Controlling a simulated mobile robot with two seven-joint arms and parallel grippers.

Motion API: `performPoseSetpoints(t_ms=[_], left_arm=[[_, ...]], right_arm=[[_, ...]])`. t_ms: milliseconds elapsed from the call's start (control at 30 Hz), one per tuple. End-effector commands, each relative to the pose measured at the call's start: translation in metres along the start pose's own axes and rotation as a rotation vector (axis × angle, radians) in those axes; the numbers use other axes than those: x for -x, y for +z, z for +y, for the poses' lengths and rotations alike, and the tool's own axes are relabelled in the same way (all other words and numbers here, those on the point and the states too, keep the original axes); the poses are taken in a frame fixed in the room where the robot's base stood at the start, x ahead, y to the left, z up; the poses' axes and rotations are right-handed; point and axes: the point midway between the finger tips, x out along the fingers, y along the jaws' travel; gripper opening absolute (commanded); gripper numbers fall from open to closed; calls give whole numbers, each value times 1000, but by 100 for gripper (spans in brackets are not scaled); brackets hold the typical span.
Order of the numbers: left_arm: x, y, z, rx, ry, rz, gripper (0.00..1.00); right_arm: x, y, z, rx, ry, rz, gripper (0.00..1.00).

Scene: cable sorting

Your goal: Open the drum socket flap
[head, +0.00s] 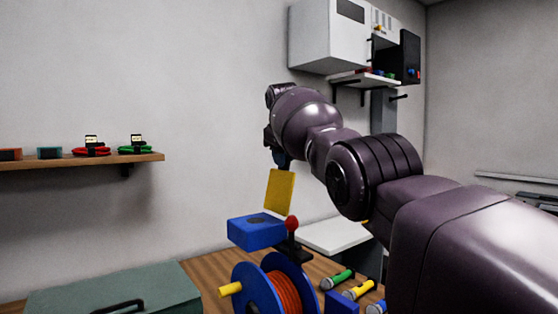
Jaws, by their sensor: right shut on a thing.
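The cable drum (263,288) is a blue reel wound with orange cable, with a yellow handle at its left. Above it is a blue socket box (250,233) with a dark round socket on top. The yellow flap (280,190) stands up, slightly tilted, at the far right side of this box. My right gripper (281,165) is at the flap's top edge and shut on it; its fingers are small and partly hidden by my arm. My left gripper is out of view.
A red-knobbed lever (291,225) rises beside the box. Several colored plugs (338,279) lie on the wooden table (205,277) at right. A green chest (110,295) stands front left. A wall shelf (85,162) holds red and green coils. My arm hides much of the right side.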

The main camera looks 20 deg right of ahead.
Motion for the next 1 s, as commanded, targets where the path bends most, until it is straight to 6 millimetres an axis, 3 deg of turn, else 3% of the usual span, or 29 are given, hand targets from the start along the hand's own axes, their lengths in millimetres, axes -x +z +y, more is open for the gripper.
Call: performPoseSetpoints(t_ms=[33,533,567,633,1000], left_arm=[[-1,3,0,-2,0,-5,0],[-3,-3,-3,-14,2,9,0],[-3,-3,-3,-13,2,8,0],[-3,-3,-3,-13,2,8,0],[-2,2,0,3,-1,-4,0]], right_arm=[[-9,3,1,3,-1,-12,0],[-10,4,2,2,-3,-15,0],[-10,4,2,2,-3,-15,30],[-10,4,2,2,-3,-15,40],[-6,2,2,1,-2,-7,40]])
